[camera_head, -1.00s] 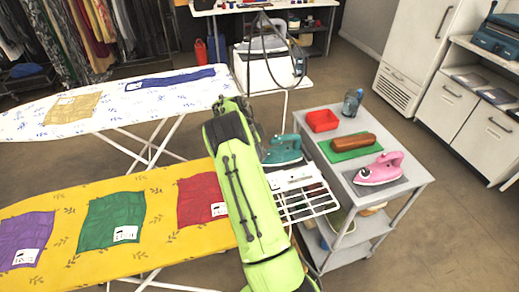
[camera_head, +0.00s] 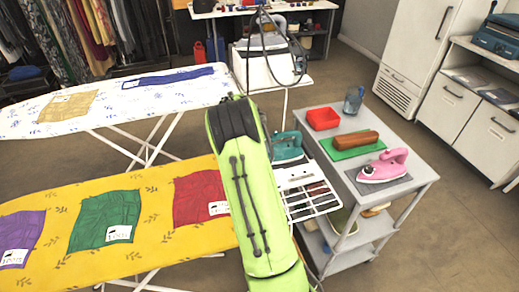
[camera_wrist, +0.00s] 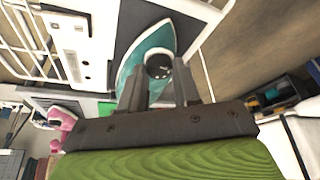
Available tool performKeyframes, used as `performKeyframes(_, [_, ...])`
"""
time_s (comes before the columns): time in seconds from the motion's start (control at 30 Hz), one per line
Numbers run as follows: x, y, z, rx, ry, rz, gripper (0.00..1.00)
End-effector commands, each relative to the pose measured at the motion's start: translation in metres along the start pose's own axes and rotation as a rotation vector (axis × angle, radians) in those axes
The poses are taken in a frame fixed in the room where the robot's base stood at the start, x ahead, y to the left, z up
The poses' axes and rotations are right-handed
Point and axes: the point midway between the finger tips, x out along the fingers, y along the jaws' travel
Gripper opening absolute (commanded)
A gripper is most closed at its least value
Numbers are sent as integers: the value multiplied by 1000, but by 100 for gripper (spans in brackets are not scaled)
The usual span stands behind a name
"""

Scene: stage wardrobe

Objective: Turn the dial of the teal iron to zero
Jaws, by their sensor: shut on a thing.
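The teal iron (camera_head: 288,147) stands at the end of the yellow ironing board, partly hidden behind my arm in the head view. In the wrist view the teal iron (camera_wrist: 160,37) points away from me on a dark rest, with its round dark dial (camera_wrist: 157,61) between my fingertips. My gripper (camera_wrist: 161,77) is shut on the dial. The exact contact and the dial's marks are too small to make out. In the head view my arm hides the gripper.
A white wire rack (camera_head: 310,197) adjoins the iron's rest. The yellow ironing board (camera_head: 150,194) lies left. Open floor shows at right.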

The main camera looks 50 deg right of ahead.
Motion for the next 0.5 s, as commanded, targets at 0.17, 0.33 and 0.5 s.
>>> performKeyframes(0.17, [0, 1, -1, -39, 1, -17, 1])
performKeyframes(0.33, [0, 0, -1, -54, 1, -24, 1])
performKeyframes(0.5, [-1, 0, -1, -55, 1, -24, 1])
